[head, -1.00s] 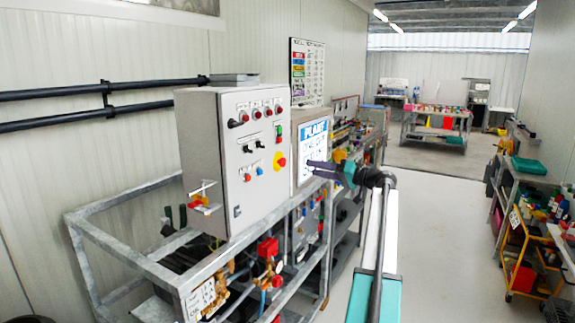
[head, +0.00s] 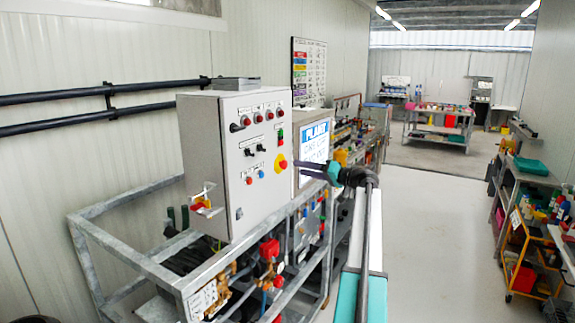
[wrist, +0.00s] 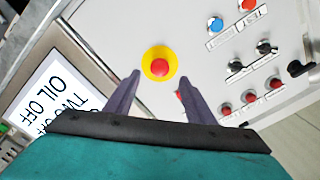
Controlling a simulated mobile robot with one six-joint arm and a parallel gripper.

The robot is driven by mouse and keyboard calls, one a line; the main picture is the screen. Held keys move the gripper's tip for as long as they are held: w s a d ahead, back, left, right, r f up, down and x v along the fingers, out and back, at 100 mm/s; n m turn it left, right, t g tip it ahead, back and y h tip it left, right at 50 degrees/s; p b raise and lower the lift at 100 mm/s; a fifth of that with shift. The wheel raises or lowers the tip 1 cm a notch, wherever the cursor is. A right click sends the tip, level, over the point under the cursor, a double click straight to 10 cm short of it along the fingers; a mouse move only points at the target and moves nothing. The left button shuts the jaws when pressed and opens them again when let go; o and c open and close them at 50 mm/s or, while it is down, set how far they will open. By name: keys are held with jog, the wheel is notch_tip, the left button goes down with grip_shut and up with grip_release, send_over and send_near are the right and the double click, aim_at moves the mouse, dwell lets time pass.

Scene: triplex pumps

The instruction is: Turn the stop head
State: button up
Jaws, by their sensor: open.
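The stop head is a red round button (head: 282,163) on a yellow ring, at the right edge of the grey control box's front (head: 257,190). In the wrist view the red stop head (wrist: 159,67) and its yellow ring lie near the upper middle. My gripper (wrist: 160,78) is open, with one purple finger on each lower side of the stop head and nothing between them. The fingertips appear just short of it; I cannot tell the exact gap. In the head view my gripper (head: 299,165) points left at the stop head.
Blue and red buttons and black switches sit on the same panel; a black switch (wrist: 264,47) is right of the stop head in the wrist view. A sign reading OIL OFF (wrist: 52,100) is at the left. A galvanised frame (head: 130,255) surrounds the box. The aisle floor (head: 430,220) is clear.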

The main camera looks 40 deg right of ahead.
aim_at(286, 166)
jog(key=shift+p+x, duration=1.1)
jog(key=shift+x, duration=2.45)
jog(key=c, duration=1.1)
